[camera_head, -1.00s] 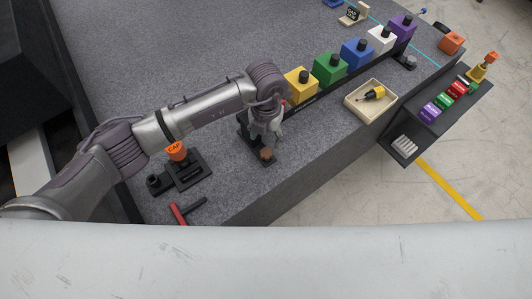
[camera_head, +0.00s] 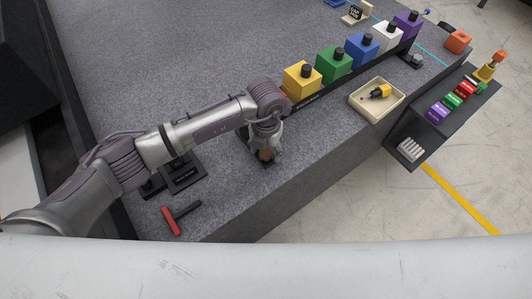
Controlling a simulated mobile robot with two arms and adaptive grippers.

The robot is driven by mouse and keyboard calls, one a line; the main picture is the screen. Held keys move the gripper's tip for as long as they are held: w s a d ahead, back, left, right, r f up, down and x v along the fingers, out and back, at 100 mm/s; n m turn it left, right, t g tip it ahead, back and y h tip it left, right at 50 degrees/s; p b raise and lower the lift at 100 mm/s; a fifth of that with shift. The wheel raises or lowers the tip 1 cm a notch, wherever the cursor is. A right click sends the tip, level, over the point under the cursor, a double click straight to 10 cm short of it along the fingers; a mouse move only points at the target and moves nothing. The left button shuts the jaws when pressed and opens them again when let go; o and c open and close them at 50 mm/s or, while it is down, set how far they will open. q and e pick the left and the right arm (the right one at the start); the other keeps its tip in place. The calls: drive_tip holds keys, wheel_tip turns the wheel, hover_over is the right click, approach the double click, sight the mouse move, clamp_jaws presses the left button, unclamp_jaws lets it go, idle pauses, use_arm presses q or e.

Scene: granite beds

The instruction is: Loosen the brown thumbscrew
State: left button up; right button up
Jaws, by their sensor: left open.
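The brown thumbscrew (camera_head: 265,155) sits on a small black fixture (camera_head: 267,164) near the front edge of the granite bed. My left gripper (camera_head: 265,148) points down right over it, and its fingers partly hide the thumbscrew. The gripper is open, with the fingers around or just in front of the brown knob; I cannot tell whether they touch it. My right gripper is not in view.
Yellow (camera_head: 301,82), green (camera_head: 332,65), blue, white and purple blocks stand in a row on a black rail. A tan tray (camera_head: 377,101) holds a yellow-handled tool. A red-handled tool (camera_head: 171,221) and black fixtures (camera_head: 182,174) lie nearer my left arm.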

sight(266, 152)
use_arm(q)
drive_tip(key=shift+r, duration=0.2)
wheel_tip(266, 152, up, 6)
drive_tip(key=p, duration=0.4)
drive_tip(key=shift+f, duration=0.1)
drive_tip(key=shift+f, duration=0.1)
drive_tip(key=shift+r, duration=0.2)
wheel_tip(266, 152, up, 12)
drive_tip(key=shift+f, duration=0.15)
